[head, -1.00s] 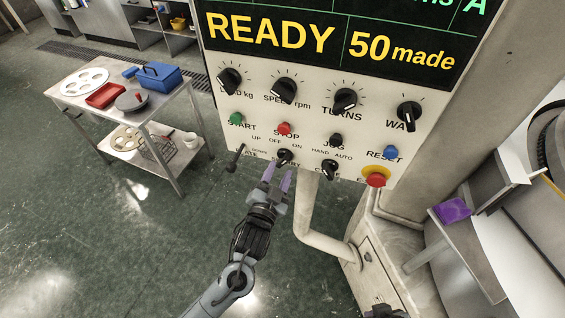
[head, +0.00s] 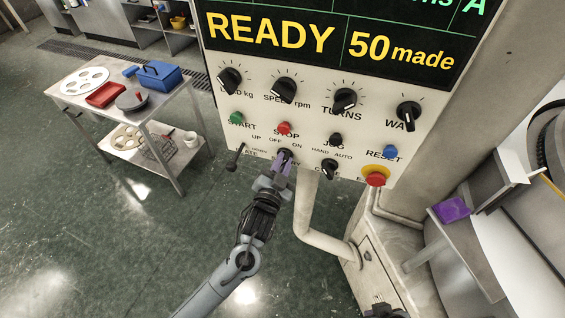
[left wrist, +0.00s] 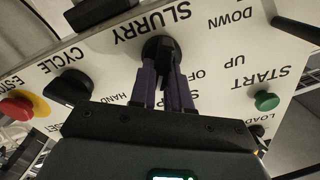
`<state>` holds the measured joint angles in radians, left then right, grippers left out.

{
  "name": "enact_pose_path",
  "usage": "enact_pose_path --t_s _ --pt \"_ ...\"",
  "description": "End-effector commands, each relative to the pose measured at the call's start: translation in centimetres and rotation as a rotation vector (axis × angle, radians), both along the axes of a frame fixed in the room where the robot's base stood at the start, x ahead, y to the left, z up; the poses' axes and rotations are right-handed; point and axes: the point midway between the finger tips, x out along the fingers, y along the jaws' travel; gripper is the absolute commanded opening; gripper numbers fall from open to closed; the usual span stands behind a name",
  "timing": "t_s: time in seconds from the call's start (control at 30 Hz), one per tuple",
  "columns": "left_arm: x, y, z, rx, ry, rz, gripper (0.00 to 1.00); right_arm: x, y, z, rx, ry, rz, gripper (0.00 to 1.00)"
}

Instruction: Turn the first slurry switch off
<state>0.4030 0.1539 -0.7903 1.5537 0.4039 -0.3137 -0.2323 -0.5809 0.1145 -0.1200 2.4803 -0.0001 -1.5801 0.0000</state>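The slurry switch (left wrist: 160,48) is a black rotary knob under the word SLURRY in the left wrist view. In the head view the switch (head: 285,153) is on the panel's bottom row, below the OFF and ON marks, mostly covered by my gripper. My left gripper (head: 283,163) is at the switch from below. In the left wrist view its purple fingers (left wrist: 165,82) are close together, one on each side of the knob's handle, and look closed on it. The handle's exact angle is hard to read. My right gripper's fingers are not seen.
The panel (head: 264,147) also carries a lever (head: 236,158) left of the switch, the cycle knob (head: 328,169) and a red emergency stop (head: 376,179) to the right. A pale pipe (head: 307,212) runs below. A cart (head: 187,112) stands at left on open floor.

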Motion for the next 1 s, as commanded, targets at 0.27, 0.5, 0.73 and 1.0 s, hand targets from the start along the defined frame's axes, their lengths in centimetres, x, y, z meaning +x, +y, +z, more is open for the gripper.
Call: enact_pose_path --t_s 0.27,0.5,0.73,1.0 --pt "0.0 0.0 0.0 -0.010 0.004 0.000 0.00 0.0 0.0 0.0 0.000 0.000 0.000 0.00" --pt "0.0 0.0 0.1 -0.090 0.029 -0.001 0.00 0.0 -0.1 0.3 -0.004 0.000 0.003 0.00" --pt "0.0 0.2 0.1 -0.255 0.082 0.000 0.00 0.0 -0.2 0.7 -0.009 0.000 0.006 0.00" --pt "0.1 0.4 0.2 -0.499 0.158 0.001 0.00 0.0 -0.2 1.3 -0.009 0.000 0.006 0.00"
